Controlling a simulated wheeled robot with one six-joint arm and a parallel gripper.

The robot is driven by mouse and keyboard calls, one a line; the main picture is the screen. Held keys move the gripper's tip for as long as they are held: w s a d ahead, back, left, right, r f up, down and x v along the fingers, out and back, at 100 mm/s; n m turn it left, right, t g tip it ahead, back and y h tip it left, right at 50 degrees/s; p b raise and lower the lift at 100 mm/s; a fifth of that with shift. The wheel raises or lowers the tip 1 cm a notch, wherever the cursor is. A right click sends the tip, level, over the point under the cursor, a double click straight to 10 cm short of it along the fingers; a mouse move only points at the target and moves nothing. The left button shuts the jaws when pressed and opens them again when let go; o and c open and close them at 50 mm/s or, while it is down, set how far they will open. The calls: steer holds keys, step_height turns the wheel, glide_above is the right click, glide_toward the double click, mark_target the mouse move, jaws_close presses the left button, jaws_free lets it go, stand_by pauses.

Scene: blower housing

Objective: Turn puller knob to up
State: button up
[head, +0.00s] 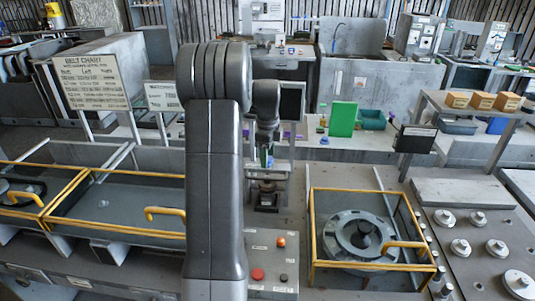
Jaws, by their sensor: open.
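A grey control panel (262,255) stands at the front centre, just right of my arm. It carries an orange button or lamp (281,242), a red button (257,274) and a small dark knob (283,277). The dark knob may be the puller knob; its label and pointing direction are too small to read. My gripper (267,158) hangs downward behind and above the panel, well apart from the knob. It is open, though its fingers are small and hard to make out. My arm covers the panel's left side.
A yellow-railed bay (313,235) with a round housing (362,236) lies right of the panel. A dark fixture (267,192) stands below my gripper. Another yellow-railed bay (125,232) lies left. Knobbed parts (460,247) cover the right bench.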

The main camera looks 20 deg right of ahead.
steer(key=c, duration=1)
